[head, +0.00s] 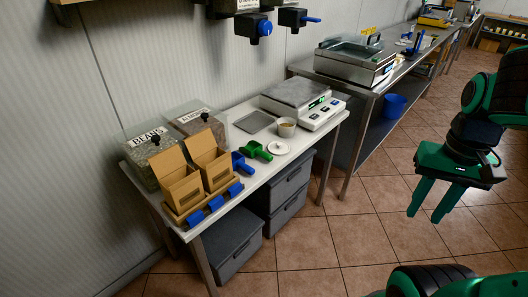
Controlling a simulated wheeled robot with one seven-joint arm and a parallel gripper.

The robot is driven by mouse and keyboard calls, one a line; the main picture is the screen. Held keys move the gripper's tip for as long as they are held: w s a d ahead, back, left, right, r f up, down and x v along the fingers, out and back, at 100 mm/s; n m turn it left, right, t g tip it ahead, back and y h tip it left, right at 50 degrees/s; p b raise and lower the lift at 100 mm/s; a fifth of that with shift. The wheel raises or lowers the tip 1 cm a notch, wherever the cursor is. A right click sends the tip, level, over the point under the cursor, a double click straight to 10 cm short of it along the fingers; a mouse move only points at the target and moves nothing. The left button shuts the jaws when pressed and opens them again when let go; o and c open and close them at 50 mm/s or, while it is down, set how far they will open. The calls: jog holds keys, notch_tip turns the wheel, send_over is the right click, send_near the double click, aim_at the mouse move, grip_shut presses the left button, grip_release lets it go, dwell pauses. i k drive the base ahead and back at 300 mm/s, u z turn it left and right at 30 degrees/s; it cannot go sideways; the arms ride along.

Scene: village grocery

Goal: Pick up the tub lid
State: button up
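The tub lid (279,148) is a small white round disc with a raised knob in the middle. It lies flat on the white table, near its front edge, beside the green scoop and in front of the small tub (287,127). The tub stands uncovered and shows brown contents. My gripper (432,214) is at the right of the head view, above the tiled floor and well away from the table. Its two green fingers point down and are apart, with nothing between them.
The table (262,172) also holds a scale (305,101), a green scoop (255,151), a blue scoop (240,164), bins of beans (148,153) and almonds (199,124), and cardboard boxes (178,185). Dispensers (258,27) hang above. The floor (340,226) between my gripper and the table is clear.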

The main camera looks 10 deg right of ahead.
aim_at(276, 147)
jog(key=u, duration=0.05)
jog(key=i, duration=1)
